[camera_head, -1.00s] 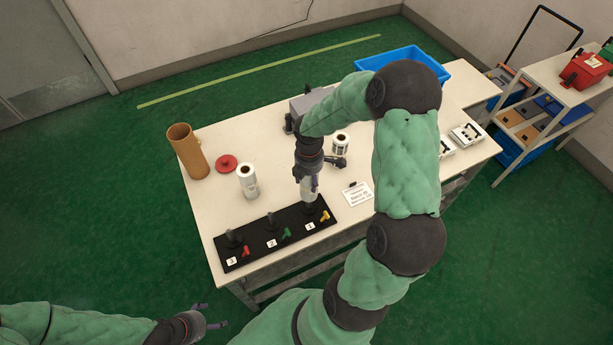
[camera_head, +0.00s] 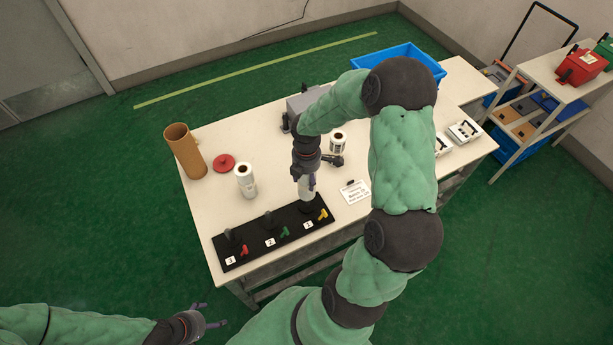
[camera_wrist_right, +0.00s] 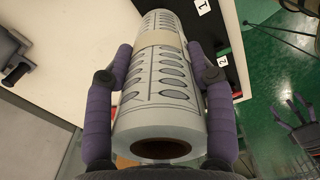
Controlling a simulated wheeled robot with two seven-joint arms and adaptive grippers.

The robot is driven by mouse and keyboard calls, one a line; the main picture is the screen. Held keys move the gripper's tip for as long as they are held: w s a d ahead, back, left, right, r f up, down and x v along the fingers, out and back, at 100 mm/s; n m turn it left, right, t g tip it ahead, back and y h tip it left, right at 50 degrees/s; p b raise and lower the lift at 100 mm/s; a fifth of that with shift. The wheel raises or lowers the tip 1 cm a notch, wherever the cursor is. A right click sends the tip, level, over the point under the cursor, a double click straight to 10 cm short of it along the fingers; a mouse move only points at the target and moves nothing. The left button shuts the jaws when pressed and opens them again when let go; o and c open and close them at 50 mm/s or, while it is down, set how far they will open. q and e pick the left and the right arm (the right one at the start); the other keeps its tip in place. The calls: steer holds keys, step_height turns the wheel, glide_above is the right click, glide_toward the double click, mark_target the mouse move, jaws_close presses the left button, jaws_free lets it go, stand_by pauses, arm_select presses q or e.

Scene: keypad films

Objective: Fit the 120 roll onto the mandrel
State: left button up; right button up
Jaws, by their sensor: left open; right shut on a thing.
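My right gripper (camera_head: 305,184) is shut on a white printed roll (camera_head: 307,192) at the right end of the black mandrel board (camera_head: 248,249). In the right wrist view the roll (camera_wrist_right: 163,95) lies between both fingers (camera_wrist_right: 160,85), its hollow core facing the camera. The roll is upright by station 1, but whether its core is around that mandrel is hidden. Stations 2 and 3 have bare dark posts (camera_head: 268,217) with coloured levers. Two other rolls stand on the table, one at left (camera_head: 245,181) and one behind my gripper (camera_head: 338,143). I cannot read their labels. My left gripper (camera_head: 212,316) is open and empty, off the table.
A brown tube (camera_head: 185,151) and a red disc (camera_head: 224,163) are at the table's left. A small card (camera_head: 354,193) lies right of the board. A blue bin (camera_head: 398,59) is at the back, and a grey machine (camera_head: 300,104) stands behind my right arm.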

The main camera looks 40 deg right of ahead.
mark_target(307, 190)
steer(key=shift+p, duration=0.3)
stand_by(0.8)
steer(key=shift+f+b, duration=2.85)
steer(key=shift+f, duration=1.15)
steer(key=o, duration=1.3)
step_height(307, 190, up, 12)
steer(key=shift+f, duration=0.1)
